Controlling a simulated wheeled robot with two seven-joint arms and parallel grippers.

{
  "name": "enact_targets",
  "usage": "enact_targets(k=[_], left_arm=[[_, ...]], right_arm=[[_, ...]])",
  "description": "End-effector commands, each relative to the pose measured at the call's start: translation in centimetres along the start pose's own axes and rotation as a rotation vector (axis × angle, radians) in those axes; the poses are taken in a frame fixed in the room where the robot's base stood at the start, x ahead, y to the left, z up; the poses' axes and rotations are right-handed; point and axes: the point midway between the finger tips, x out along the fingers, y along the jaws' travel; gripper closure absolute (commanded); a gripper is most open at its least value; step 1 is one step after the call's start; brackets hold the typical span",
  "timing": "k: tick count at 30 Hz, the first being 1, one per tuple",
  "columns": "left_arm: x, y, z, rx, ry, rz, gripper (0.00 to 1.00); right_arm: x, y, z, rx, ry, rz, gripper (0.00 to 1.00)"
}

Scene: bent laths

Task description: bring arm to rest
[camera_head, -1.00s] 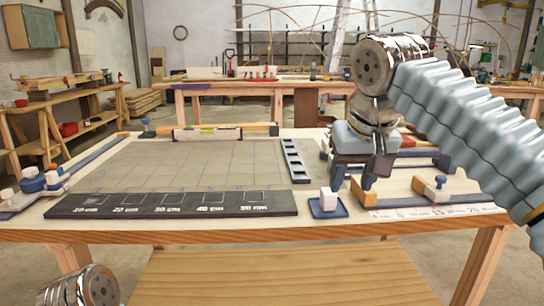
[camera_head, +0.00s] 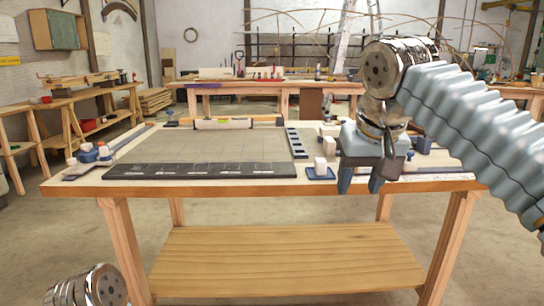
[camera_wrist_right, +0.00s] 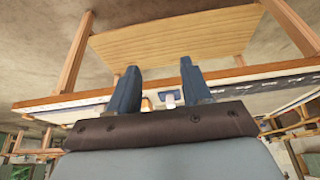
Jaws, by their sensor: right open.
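My right gripper (camera_head: 361,187) hangs in front of the right part of the workbench (camera_head: 250,188), fingers pointing down, and hides part of the things behind it. In the right wrist view my right gripper (camera_wrist_right: 157,82) has its two blue-grey fingers apart with nothing between them; the bench's front edge shows beyond. A silver, round part of my left arm (camera_head: 88,288) shows at the lower left of the head view; my left gripper is out of view.
The bench carries a grey gridded board (camera_head: 210,145), a dark labelled strip (camera_head: 200,171), a blue tray (camera_head: 320,174) with a white block (camera_head: 320,163), and blue-and-white pieces (camera_head: 90,152) at the left. A lower shelf (camera_head: 285,260) lies beneath. Floor in front is open.

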Motion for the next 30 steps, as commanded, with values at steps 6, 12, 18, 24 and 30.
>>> enact_targets(k=[6,12,18,24,30], left_arm=[[0.0,0.0,0.0,0.000,0.001,0.000,0.57],[0.0,0.0,0.0,0.000,0.000,0.000,0.57],[0.0,0.0,0.0,0.000,0.000,0.000,0.57],[0.0,0.0,0.0,0.000,0.000,0.000,0.57],[0.0,0.0,0.0,0.000,0.000,0.000,0.57]], right_arm=[[3.7,-1.2,-0.8,-0.033,-0.019,-0.008,0.51],[8.0,-2.4,-1.3,-0.067,-0.038,-0.024,0.51],[15.3,-4.1,-1.3,-0.110,-0.074,-0.060,0.51],[26.7,-5.8,1.2,-0.142,-0.140,-0.134,0.51],[41.6,-6.8,10.1,-0.101,-0.234,-0.261,0.51]])
